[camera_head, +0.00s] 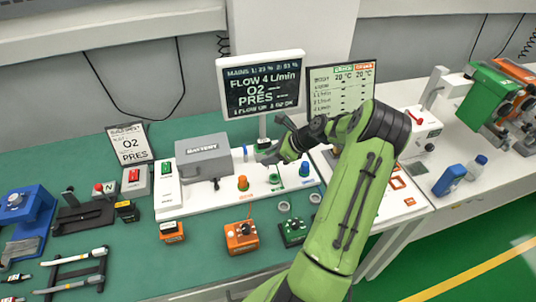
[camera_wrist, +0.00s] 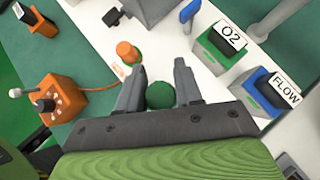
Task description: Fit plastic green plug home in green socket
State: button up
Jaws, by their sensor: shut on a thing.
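My gripper (camera_wrist: 159,72) is shut on the green plug (camera_wrist: 160,95), whose round green top shows between its two grey fingers in the wrist view. In the head view my gripper (camera_head: 273,160) is over the white panel (camera_head: 210,201), to the right of the orange plug (camera_head: 243,183). The orange plug also stands up in the wrist view (camera_wrist: 127,52). The green socket cannot be made out clearly. The fingers and plug top cover what lies beneath, so I cannot tell how deep the plug sits.
Close by are the O2 switch (camera_wrist: 221,42) and FLOW switch (camera_wrist: 265,93). An orange box (camera_head: 241,236) and a dark green box (camera_head: 293,231) stand in front of the panel. A grey BATTERY case (camera_head: 204,160) is left, and a monitor (camera_head: 262,84) stands behind.

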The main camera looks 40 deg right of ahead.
jog(key=shift+p, duration=0.35)
jog(key=shift+f, duration=0.2)
notch_tip(320, 180, down, 6)
jog(key=shift+r+b, duration=0.15)
jog(key=shift+b, duration=1.1)
jog(key=shift+r+p, duration=0.1)
jog(key=shift+p, duration=1)
jog(key=shift+f+b, duration=0.55)
jog(key=shift+f, duration=0.55)
jog(key=o, duration=1.1)
